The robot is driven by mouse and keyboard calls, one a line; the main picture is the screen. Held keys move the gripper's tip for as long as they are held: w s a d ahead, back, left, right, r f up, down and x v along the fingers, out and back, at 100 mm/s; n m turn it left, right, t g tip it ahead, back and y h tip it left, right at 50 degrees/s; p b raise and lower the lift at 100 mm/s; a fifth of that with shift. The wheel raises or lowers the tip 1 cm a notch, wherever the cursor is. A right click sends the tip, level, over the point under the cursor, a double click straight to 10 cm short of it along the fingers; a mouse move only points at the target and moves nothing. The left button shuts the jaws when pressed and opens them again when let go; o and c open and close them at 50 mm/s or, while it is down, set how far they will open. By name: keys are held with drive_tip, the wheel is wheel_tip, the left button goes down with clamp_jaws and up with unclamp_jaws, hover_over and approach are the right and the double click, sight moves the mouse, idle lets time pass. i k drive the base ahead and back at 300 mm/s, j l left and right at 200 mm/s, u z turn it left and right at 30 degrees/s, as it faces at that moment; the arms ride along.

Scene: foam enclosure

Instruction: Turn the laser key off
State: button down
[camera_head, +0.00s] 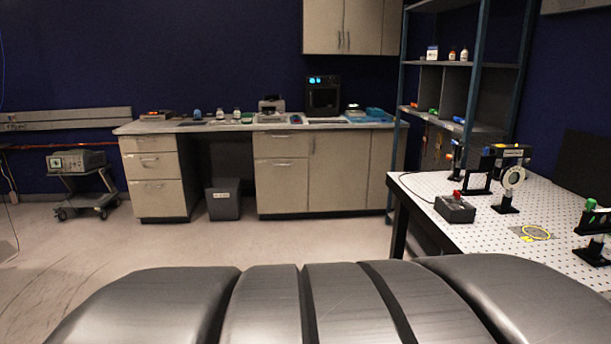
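A dark grey box (455,209) with a red knob or key (457,196) on top sits near the left edge of the white perforated optical table (430,184) at the right. It may be the laser key box. The knob is too small to tell which way it is turned. A dark cable runs from the box to the left over the table edge. My gripper is not in view.
A shelf rack (474,95) rises behind. A counter (240,124) lines the back wall. A bin (223,199) and cart (82,180) stand left. Open floor (250,245) lies between.

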sight(457, 195)
drive_tip(key=z, duration=1.05)
